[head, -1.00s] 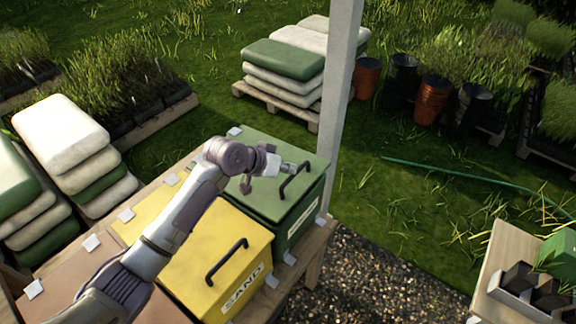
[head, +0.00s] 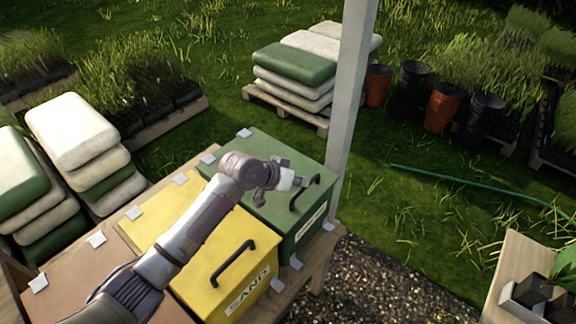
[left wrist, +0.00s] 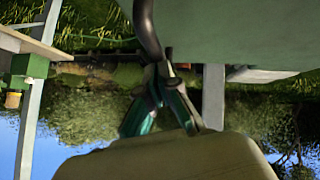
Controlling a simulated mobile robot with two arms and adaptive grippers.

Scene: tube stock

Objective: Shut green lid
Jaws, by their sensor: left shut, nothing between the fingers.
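The green lid (head: 262,150) lies on the green bin at the far end of the wooden bench, and looks down with no gap that I can make out. Its dark bar handle (head: 306,193) is near the front edge. My left gripper (head: 301,182) is shut and empty, just above the lid beside the handle. In the left wrist view the shut fingers (left wrist: 161,85) are close to the dark handle (left wrist: 148,30), under the green lid surface (left wrist: 240,30); I cannot tell whether they touch. My forearm hides part of the bins. My right gripper is out of view.
A yellow sand bin (head: 205,282) with its own handle and a brown lid (head: 85,275) sit beside the green bin. A grey post (head: 355,95) stands just behind the bench corner. Stacked bags (head: 80,140) are at the left. Gravel (head: 385,280) lies open to the right.

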